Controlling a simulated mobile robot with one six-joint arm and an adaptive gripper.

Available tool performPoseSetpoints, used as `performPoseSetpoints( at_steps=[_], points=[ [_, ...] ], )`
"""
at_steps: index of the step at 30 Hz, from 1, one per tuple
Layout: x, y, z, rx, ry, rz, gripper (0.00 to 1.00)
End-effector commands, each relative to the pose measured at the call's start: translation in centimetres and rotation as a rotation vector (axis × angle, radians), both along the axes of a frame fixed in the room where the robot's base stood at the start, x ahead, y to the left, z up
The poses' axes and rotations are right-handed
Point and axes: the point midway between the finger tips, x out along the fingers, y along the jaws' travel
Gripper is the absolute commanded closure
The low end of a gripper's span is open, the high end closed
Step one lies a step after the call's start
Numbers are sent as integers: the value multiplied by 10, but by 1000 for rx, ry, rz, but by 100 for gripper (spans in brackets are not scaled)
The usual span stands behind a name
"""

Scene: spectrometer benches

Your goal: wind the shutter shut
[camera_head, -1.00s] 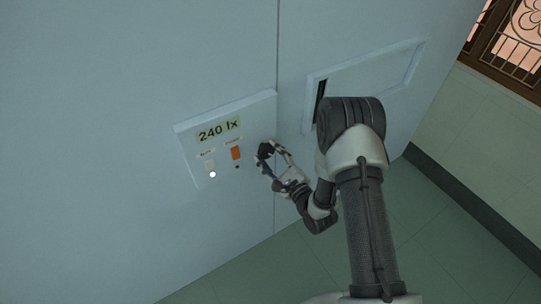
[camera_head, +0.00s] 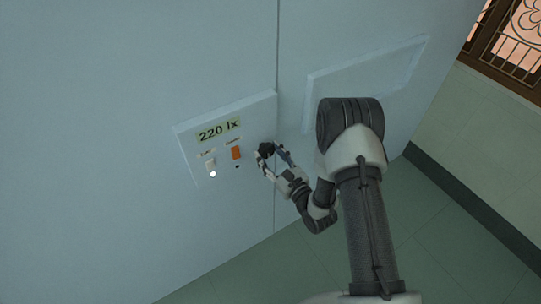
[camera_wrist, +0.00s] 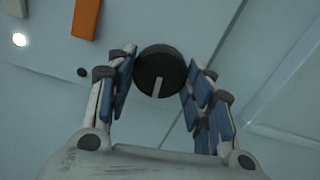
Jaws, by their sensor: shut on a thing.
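A round black knob (camera_head: 266,150) sits at the right end of the control panel (camera_head: 190,152). My gripper (camera_head: 272,161) is shut on it; in the wrist view the knob (camera_wrist: 160,70) shows between the blue-padded fingers, its pale mark pointing down and slightly left. The shutter (camera_head: 350,82) is a pale framed panel on the wall to the right, partly hidden behind my arm. No dark gap shows in its visible part. The panel's display (camera_head: 219,131) reads 220 lx.
On the panel are an orange switch (camera_head: 236,153) with a dark lamp (camera_head: 237,167) and a pale switch (camera_head: 210,163) with a lit white lamp (camera_head: 213,174). Green floor (camera_head: 250,274) lies below. A dark lattice window (camera_head: 512,45) is at upper right.

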Motion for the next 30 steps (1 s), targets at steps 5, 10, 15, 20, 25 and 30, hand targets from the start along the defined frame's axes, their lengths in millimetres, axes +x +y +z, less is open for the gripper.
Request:
performPoseSetpoints(
  at_steps=[5,10,15,20,25,30],
  points=[
    [0,0,0,2,0,0,76],
    [0,0,0,1,0,0,76],
    [0,0,0,1,-1,0,41],
    [0,0,0,1,-1,0,30],
    [0,0,0,0,0,0,30],
    [-1,-1,0,0,0,0,30]
  ],
)
